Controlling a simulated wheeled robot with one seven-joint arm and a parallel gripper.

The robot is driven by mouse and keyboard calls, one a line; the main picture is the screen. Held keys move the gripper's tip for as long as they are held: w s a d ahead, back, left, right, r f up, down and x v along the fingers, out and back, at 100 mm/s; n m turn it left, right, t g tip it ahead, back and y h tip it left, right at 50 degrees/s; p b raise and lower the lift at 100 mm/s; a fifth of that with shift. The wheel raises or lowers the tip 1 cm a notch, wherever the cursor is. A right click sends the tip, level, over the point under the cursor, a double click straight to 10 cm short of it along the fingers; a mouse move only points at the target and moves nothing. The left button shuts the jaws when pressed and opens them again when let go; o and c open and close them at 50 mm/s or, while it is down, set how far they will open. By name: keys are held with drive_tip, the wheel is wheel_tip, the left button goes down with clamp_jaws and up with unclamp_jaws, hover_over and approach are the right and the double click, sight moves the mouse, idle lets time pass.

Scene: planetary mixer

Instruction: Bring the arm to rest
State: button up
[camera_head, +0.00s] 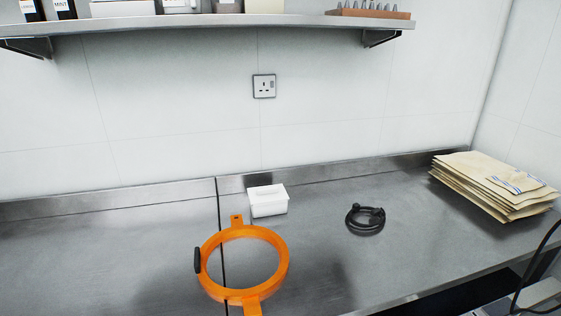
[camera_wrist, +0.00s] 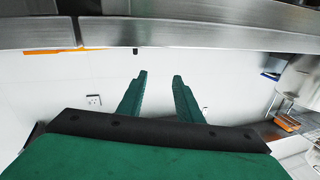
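My gripper (camera_wrist: 160,76) shows in the wrist view with two green fingers. The fingers stand apart with nothing between them, only white wall behind. Neither the arm nor the gripper shows in the head view. A steel edge (camera_wrist: 200,35) crosses the top of the wrist view, beyond the fingertips, with no contact visible.
On the steel counter (camera_head: 110,245) are an orange ring (camera_head: 211,253), a white tub (camera_head: 268,202), a coiled black cable (camera_head: 365,220) and brown envelopes (camera_head: 485,185). A loaded shelf (camera_head: 210,21) hangs above. A rack (camera_wrist: 297,90) is right in the wrist view. The counter's left is clear.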

drive_tip(key=s+d+f+m+h, duration=0.2)
drive_tip(key=s+d+f+h, duration=0.15)
drive_tip(key=s+d, duration=0.3)
drive_tip(key=s+d+f+m+h, duration=0.3)
drive_tip(key=s+d+f, duration=0.2)
drive_tip(key=d, duration=0.3)
drive_tip(key=s+d+h, duration=0.2)
drive_tip(key=s+d, duration=0.6)
drive_tip(key=s, duration=0.5)
drive_tip(key=shift+s+d+r+n, duration=0.15)
drive_tip(key=shift+d+r+n, duration=0.15)
drive_tip(key=shift+d, duration=0.05)
drive_tip(key=shift+a, duration=0.2)
